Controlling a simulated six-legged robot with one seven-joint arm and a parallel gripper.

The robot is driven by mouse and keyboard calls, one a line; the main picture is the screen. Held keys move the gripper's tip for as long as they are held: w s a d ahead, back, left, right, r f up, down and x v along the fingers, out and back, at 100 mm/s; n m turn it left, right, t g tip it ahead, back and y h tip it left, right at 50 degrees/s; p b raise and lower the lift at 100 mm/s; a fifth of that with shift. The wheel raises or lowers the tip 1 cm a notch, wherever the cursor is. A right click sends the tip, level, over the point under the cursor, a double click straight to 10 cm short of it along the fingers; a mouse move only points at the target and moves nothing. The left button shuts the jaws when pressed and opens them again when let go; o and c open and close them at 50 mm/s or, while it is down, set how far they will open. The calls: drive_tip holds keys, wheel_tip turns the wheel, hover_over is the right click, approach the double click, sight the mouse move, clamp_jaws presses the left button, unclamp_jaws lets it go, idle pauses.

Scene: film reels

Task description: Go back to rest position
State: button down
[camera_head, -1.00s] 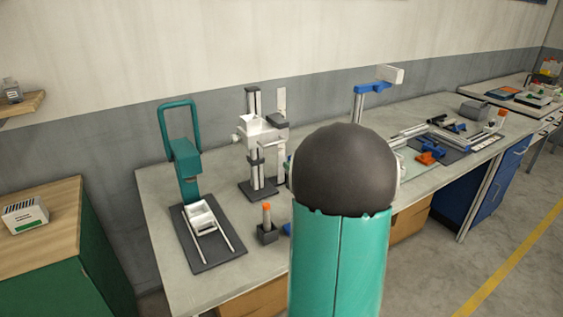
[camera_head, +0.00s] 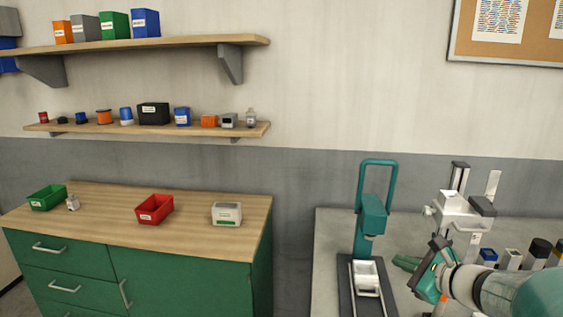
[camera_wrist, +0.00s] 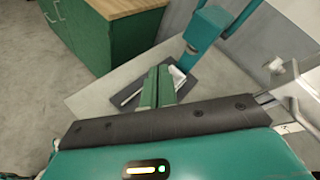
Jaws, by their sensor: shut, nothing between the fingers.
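My gripper (camera_head: 400,262) is at the lower right of the head view, over the grey workbench (camera_head: 328,235). Its green fingers point left, towards the teal hand press (camera_head: 373,213). In the wrist view the two green fingers (camera_wrist: 159,72) lie close side by side with nothing held. There they overlap the view of the press's dark base and white tray (camera_wrist: 176,75). I cannot tell the height of the fingers above the bench.
A white-and-grey stand (camera_head: 462,212) is close behind my arm. Left is a green cabinet (camera_head: 185,285) with a green bin (camera_head: 47,197), a red bin (camera_head: 154,209) and a white box (camera_head: 227,214). Two wall shelves (camera_head: 165,41) (camera_head: 90,127) hold small items.

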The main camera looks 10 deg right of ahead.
drive_tip(key=s+a+n+g+y, duration=0.1)
drive_tip(key=s+a+n+g, duration=0.25)
drive_tip(key=a+n, duration=0.45)
drive_tip(key=s+a+n+g+y, duration=0.1)
drive_tip(key=s+a+n+g, duration=0.3)
drive_tip(key=a, duration=0.5)
drive_tip(key=s+a+n+h, duration=0.2)
drive_tip(key=s+n+h, duration=0.4)
drive_tip(key=s+n, duration=0.4)
drive_tip(key=n, duration=0.4)
drive_tip(key=shift+s+a+f, duration=0.25)
drive_tip(key=shift+s+f, duration=0.05)
drive_tip(key=shift+s, duration=0.05)
